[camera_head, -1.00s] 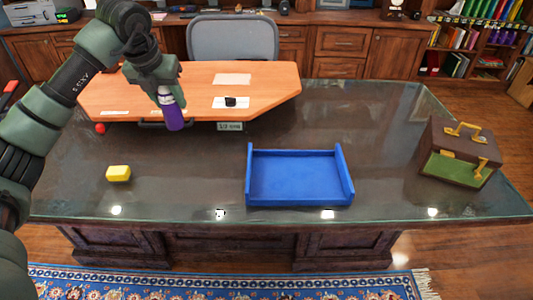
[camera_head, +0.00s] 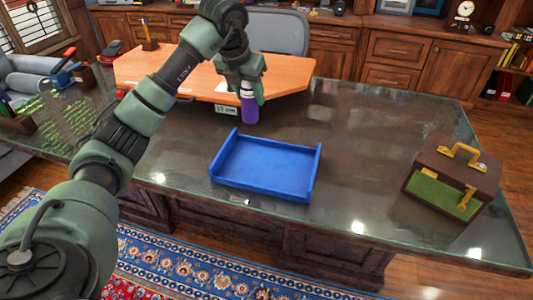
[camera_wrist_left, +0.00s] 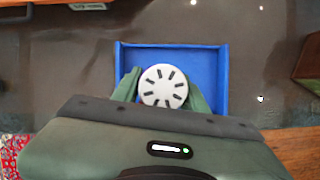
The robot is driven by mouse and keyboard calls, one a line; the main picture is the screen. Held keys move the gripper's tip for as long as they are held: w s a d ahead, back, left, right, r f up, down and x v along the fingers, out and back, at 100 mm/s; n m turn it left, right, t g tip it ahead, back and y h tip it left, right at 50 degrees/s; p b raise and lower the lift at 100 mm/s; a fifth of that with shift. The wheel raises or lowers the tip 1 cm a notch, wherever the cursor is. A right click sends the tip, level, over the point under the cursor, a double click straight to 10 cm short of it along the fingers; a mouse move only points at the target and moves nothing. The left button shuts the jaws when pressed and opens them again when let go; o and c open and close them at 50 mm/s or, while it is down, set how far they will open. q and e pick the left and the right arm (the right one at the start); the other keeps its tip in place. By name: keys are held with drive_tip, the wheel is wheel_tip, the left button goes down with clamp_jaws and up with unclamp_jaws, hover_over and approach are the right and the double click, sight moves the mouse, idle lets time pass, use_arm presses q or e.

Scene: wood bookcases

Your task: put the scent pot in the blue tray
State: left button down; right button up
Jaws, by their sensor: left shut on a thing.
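The scent pot (camera_head: 249,104) is a purple cylinder with a white top. My left gripper (camera_head: 247,88) is shut on its upper part and holds it upright above the desk, behind the blue tray in the head view. The blue tray (camera_head: 266,168) lies on the glass-topped desk, empty, with raised walls on some sides. In the left wrist view the pot's white slotted lid (camera_wrist_left: 163,87) sits between the fingers, with the blue tray (camera_wrist_left: 205,58) showing below and around it. My right gripper is not in view.
A brown case (camera_head: 455,177) with gold handles and a green panel stands on the desk at right. A raised orange wooden board (camera_head: 180,68) is behind the tray. The desk between tray and case is clear.

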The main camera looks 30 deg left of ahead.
sight(249, 111)
use_arm(q)
wheel_tip(249, 111, down, 5)
drive_tip(key=shift+s+a+f, duration=0.1)
drive_tip(key=shift+a, duration=0.05)
wheel_tip(249, 111, down, 11)
drive_tip(key=shift+f+p, duration=0.1)
drive_tip(key=shift+p, duration=0.2)
drive_tip(key=shift+f, duration=0.15)
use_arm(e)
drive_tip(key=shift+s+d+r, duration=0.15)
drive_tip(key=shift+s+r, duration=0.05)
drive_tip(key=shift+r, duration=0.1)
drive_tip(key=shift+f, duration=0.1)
use_arm(q)
drive_tip(key=shift+f, duration=0.15)
drive_tip(key=c, duration=0.8)
unclamp_jaws()
drive_tip(key=shift+o, duration=0.2)
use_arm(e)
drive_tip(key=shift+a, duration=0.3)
